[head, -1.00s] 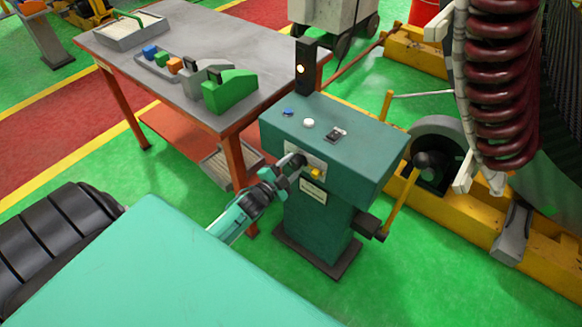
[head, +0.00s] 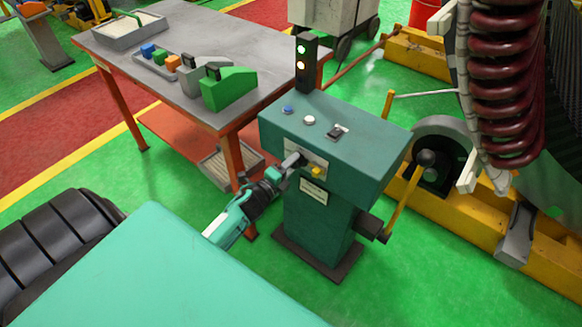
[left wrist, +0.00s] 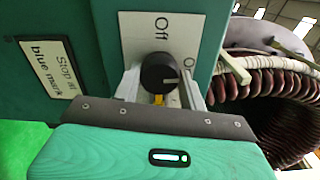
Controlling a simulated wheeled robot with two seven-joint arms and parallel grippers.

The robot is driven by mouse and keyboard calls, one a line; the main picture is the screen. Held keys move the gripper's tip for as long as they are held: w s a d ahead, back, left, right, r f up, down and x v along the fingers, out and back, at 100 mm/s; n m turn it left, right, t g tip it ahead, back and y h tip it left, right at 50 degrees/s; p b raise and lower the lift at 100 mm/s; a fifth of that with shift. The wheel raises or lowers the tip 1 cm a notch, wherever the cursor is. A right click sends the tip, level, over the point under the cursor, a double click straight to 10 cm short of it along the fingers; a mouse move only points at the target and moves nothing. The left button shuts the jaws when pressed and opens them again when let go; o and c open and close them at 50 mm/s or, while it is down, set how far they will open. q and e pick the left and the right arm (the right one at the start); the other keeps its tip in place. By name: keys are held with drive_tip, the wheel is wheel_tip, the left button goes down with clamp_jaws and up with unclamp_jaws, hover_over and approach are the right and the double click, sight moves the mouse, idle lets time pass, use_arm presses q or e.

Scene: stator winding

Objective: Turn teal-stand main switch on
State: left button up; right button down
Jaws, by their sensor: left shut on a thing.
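The teal stand (head: 345,133) stands upright at the centre of the head view. Its main switch is a black round knob (left wrist: 159,72) on a pale plate (left wrist: 185,30) on the front face. The plate reads "Off" above the knob; a second label to the right is partly covered. My left gripper (head: 291,163) is at the plate, its fingers shut on the knob from both sides. On the signal post (head: 306,78), a green lamp (head: 301,49) and a pale lamp below it are lit. My right gripper is not in view.
A yellow part (head: 317,172) sits beside the switch. A blue button (head: 287,109) and a white button (head: 309,120) are on the stand's top. A yellow-handled lever (head: 408,195) is at its right side. A grey-topped table (head: 165,45) stands behind left.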

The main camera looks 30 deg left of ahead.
use_arm(q)
drive_tip(key=shift+m, duration=0.5)
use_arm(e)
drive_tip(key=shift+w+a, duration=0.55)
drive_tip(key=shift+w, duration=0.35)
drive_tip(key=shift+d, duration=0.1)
use_arm(q)
drive_tip(key=o, duration=0.7)
drive_tip(key=shift+o, duration=1.3)
drive_tip(key=s+a+b, duration=0.1)
drive_tip(key=s+b, duration=0.1)
drive_tip(key=s, duration=1.1)
drive_tip(key=shift+s, duration=0.4)
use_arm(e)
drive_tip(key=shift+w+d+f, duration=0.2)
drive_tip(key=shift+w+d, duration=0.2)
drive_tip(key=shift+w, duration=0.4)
